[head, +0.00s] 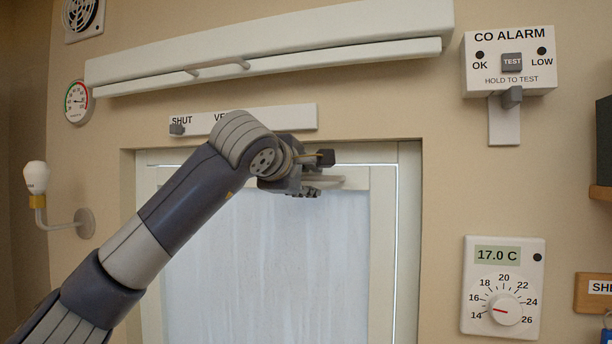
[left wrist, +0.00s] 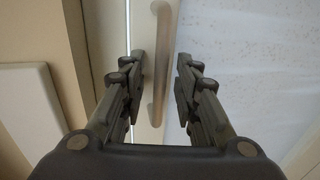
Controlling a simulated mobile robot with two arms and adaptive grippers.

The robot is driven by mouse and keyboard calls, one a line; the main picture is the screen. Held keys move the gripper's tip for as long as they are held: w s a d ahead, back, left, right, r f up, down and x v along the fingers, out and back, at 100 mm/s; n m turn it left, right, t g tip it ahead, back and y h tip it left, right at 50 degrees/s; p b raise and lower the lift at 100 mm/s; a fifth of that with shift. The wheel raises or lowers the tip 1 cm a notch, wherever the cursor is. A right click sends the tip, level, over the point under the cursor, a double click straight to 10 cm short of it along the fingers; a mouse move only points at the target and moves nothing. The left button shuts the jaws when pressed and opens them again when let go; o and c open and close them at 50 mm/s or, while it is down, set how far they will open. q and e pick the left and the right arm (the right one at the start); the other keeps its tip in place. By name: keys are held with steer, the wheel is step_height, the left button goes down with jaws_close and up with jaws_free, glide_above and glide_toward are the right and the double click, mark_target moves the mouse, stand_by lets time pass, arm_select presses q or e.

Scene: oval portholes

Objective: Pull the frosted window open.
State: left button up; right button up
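The frosted window (head: 290,265) is a pale, cloudy pane in a white sash, set in a recess in the wall. It sits in its frame, with a thin bright line along the right edge. Its pale bar handle (left wrist: 160,70) runs between the fingers in the left wrist view; in the head view the handle (head: 330,182) is at the top of the sash, partly hidden by my gripper. My left gripper (head: 316,174) is open at the handle, a finger on either side with gaps showing in the left wrist view (left wrist: 158,92). My right gripper is not in view.
Above the window are a vent slider plate (head: 290,117) and a long white housing with a handle (head: 270,45). A CO alarm (head: 510,62) and a thermostat (head: 503,288) are to the right. A wall lamp (head: 37,180) and a round gauge (head: 78,101) are at left.

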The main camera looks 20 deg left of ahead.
arm_select(q)
jaws_close()
steer(key=shift+f, duration=0.1)
steer(key=shift+s+f+b, duration=0.1)
steer(key=shift+s+b, duration=0.05)
steer(key=shift+b, duration=0.2)
steer(key=s+f+t+b, duration=0.1)
steer(key=s+t+b, duration=0.1)
steer(key=s+b, duration=0.8)
steer(key=shift+s+a+f, duration=0.2)
